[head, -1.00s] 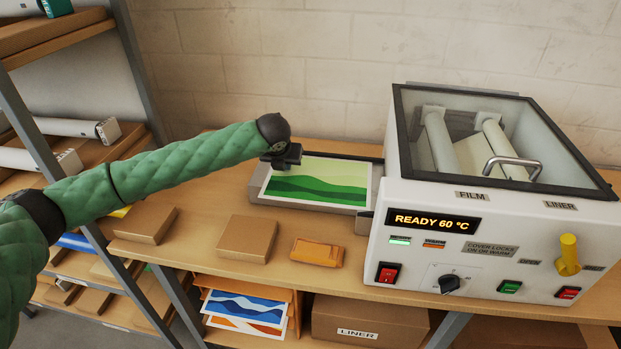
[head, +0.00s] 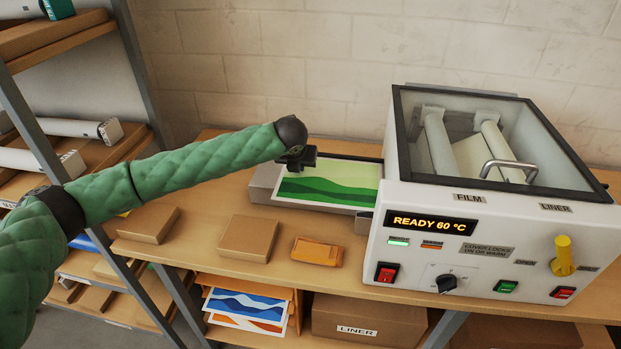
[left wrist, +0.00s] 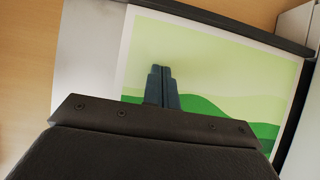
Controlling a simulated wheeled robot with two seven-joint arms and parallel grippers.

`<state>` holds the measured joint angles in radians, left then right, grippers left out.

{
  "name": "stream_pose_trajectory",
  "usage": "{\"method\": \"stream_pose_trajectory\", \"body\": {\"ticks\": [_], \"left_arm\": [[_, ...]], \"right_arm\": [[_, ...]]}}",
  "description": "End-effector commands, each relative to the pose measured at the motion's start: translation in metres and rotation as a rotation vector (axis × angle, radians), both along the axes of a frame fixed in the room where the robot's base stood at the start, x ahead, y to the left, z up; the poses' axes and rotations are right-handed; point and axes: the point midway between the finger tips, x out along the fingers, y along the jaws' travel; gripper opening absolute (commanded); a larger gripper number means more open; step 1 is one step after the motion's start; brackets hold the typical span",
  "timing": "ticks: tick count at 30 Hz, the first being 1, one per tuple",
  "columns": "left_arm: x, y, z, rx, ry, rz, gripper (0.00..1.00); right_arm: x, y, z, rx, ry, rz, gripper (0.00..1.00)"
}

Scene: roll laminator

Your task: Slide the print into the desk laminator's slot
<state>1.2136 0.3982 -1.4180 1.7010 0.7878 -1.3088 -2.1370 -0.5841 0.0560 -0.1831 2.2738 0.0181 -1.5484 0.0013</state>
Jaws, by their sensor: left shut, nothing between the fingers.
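The print (head: 332,184), a green landscape with a white border, lies flat on the grey feed tray (head: 264,186) left of the laminator (head: 430,245). The laminator is white with a glass cover, and its display reads READY 60 °C. My left gripper (head: 297,166) is shut and empty, over the print's left part. In the left wrist view its closed fingers (left wrist: 161,85) point down over the print (left wrist: 215,75); I cannot tell whether they touch it. The slot is hidden, at the laminator's left side. My right gripper is out of view.
Flat cardboard boxes (head: 246,238) and an orange pouch-like item (head: 317,251) lie on the bench front. A silver cover handle (head: 510,168) and yellow lever (head: 563,256) stand out on the laminator. A shelf rack (head: 90,55) is at the left.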

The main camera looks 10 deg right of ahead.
Motion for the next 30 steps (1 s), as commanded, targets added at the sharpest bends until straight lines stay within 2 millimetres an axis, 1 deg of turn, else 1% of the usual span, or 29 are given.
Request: {"method": "stream_pose_trajectory", "body": {"ticks": [1,11,30], "left_arm": [[-0.001,-0.001,-0.002,0.001,0.003,-0.001,0.0],[-0.002,-0.003,-0.003,0.001,0.004,-0.001,0.0],[-0.011,-0.037,-0.001,0.002,0.004,-0.001,0.0]], "right_arm": [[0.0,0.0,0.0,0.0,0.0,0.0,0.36],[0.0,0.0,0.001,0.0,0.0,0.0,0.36],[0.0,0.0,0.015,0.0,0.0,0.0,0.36]]}}
